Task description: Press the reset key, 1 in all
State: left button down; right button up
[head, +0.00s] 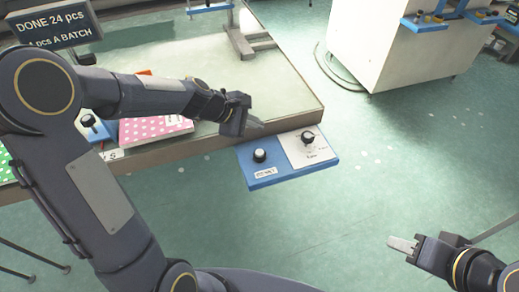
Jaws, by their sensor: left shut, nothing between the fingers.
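A blue panel (290,175) juts out from the table's front right corner. It carries a round black key with a pale top (259,155), with a small white label (265,173) in front of it whose print is too small to read surely. A dark knob (308,137) sits on a white plate on the same panel. My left gripper (256,125) is shut and empty, above the table edge just behind the panel, seemingly apart from the round key. My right gripper (398,243) is over the floor at lower right, away from the panel; its finger gap is not clear.
The table (290,85) has a wide clear top. A sign (55,28) reads "DONE 24 pcs". A white cabinet (390,45) stands at the back right.

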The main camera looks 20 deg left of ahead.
aim_at(256, 153)
pick_arm(q)
jog(key=shift+f, duration=0.1)
notch_tip(256, 153, down, 9)
jog(key=b, duration=0.8)
jog(key=shift+r, duration=0.2)
dwell(1.6)
jog(key=shift+f+b, duration=0.4)
jog(key=shift+s+f+b, duration=0.1)
jog(key=shift+f+b, duration=0.4)
jog(key=shift+f, duration=0.1)
dwell(0.6)
jog(key=shift+r, duration=0.1)
jog(key=shift+r+p, duration=0.9)
jog(key=shift+r, duration=0.05)
jog(key=shift+r, duration=0.1)
